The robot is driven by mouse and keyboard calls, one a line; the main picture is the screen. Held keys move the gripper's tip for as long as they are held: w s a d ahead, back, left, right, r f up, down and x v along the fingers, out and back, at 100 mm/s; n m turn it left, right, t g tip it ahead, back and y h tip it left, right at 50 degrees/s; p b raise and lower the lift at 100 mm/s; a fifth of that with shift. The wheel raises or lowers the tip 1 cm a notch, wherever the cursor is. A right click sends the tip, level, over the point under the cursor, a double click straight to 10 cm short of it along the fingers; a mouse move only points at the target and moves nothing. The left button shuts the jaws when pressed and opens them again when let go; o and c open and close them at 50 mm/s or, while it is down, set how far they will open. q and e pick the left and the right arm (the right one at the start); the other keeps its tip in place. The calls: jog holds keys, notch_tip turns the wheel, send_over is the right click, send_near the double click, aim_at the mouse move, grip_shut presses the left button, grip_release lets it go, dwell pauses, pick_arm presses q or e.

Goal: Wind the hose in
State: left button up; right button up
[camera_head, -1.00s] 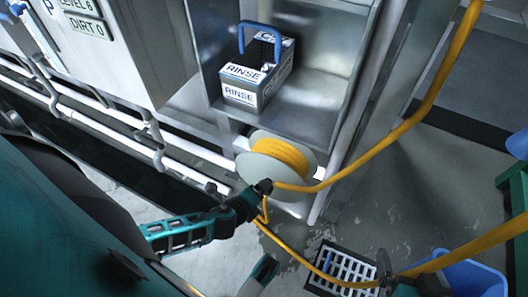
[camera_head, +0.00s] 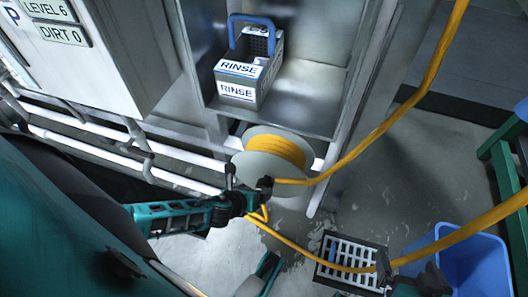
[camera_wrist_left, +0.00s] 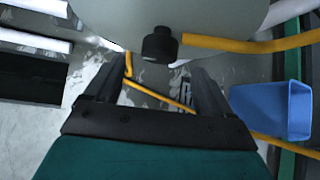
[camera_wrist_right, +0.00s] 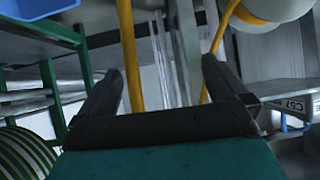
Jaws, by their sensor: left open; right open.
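The hose reel (camera_head: 262,166) has pale flanges and yellow hose (camera_head: 283,150) wound on it, below the metal cabinet. It fills the top of the left wrist view (camera_wrist_left: 220,15). There a black knob (camera_wrist_left: 160,45) stands out in front of its face. My left gripper (camera_head: 247,184) is open at the reel's near side, with the knob ahead of and between its fingers in the left wrist view. A loose hose length runs from the reel toward the lower right. My right gripper (camera_head: 408,272) is open beside this hose above the floor; whether the hose lies between its fingers I cannot tell.
A RINSE-labelled box (camera_head: 248,68) with a blue handle sits in the cabinet (camera_head: 300,112). White pipes (camera_head: 110,143) run left of the reel. A floor grate (camera_head: 350,262) and a blue bin (camera_head: 475,265) are at lower right, near a green frame (camera_head: 505,165). Hose also hangs at upper right.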

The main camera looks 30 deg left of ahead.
aim_at(262, 187)
pick_arm(q)
jog(key=b+x, duration=0.3)
jog(key=x, duration=0.3)
jog(key=shift+w+f, duration=0.2)
jog(key=shift+f, duration=0.15)
jog(key=shift+w+f, duration=0.25)
jog(key=shift+w+f+b, duration=0.1)
jog(key=shift+w+b, duration=0.15)
jog(key=shift+b, duration=0.1)
pick_arm(e)
jog(key=shift+w+a+f+y, duration=0.2)
jog(key=shift+w+a+f, duration=0.1)
jog(key=shift+a, duration=0.2)
jog(key=shift+w+a+f+y, duration=0.15)
jog(key=shift+w+a+y, duration=0.1)
jog(key=shift+a, duration=0.25)
pick_arm(q)
jog(key=c, duration=1)
pick_arm(e)
jog(key=shift+s+d+f+h, duration=0.15)
jog(key=shift+d+h, duration=0.05)
jog(key=shift+h, duration=0.05)
pick_arm(q)
jog(key=shift+d, duration=0.1)
jog(key=shift+p, duration=0.35)
pick_arm(e)
jog(key=shift+s, duration=0.1)
